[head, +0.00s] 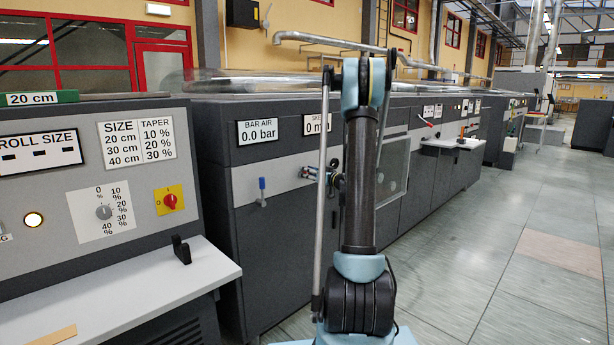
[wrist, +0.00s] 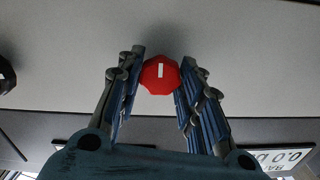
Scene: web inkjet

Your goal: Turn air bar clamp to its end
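In the wrist view a red round knob (wrist: 160,75) with a white mark sits on a light grey panel. My gripper (wrist: 161,72) has one finger on each side of it, and both fingers appear to touch its edges. In the head view my gripper (head: 318,175) is at the grey band of the machine front, below the displays. The knob cannot be made out there. A blue lever (head: 262,187) stands upright on the same band, left of my gripper. No label shows which control is the air bar clamp.
The BAR AIR display (head: 258,131) reads 0.0 bar. A second display (head: 317,123) is partly hidden by my arm. A control desk (head: 100,185) with a light shelf stands at the left. The tiled floor (head: 510,250) at the right is clear.

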